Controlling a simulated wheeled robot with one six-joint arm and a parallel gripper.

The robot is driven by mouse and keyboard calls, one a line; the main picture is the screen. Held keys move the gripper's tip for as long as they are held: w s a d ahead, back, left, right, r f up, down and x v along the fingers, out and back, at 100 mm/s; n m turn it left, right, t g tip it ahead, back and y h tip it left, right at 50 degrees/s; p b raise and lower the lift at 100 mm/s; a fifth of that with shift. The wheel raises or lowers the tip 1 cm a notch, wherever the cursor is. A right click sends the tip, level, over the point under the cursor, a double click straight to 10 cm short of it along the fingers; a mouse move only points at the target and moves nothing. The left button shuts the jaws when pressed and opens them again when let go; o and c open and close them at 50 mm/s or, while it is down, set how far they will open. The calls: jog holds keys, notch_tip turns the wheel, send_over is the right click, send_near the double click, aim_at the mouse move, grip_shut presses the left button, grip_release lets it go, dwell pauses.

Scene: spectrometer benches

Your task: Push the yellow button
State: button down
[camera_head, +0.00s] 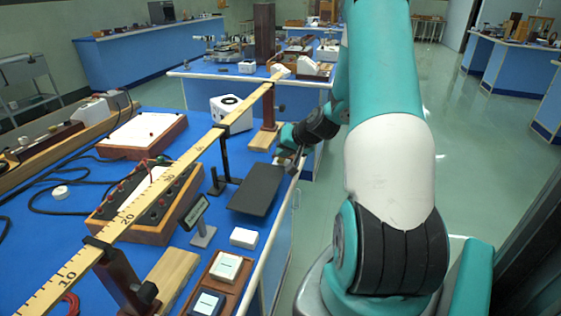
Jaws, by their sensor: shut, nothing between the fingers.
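I cannot make out a yellow button in the head view. A small white block (243,238) lies on the blue bench near its right edge, and a white-topped square piece (226,267) sits in a wooden tray in front of it. No yellow shows on either. My gripper (294,163) is shut and empty, small in the picture. It is at the bench's right edge, beyond a dark flat plate (257,190). My arm hides part of the bench's far right side.
A long yellow ruler beam (170,170) on stands crosses above the blue bench (70,238). Wooden boxes with knobs (150,205), a white cube (231,113) and black cables crowd the bench. Open floor (460,125) lies to the right.

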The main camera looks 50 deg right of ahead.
aim_at(283, 159)
jog(key=shift+f+b, duration=0.45)
jog(key=shift+f, duration=0.05)
dwell(0.3)
jog(key=shift+r, duration=0.1)
jog(key=shift+r+p, duration=0.7)
jog(key=shift+r, duration=0.1)
notch_tip(283, 159, up, 5)
jog(key=p, duration=0.4)
jog(key=shift+r, duration=0.1)
dwell(0.9)
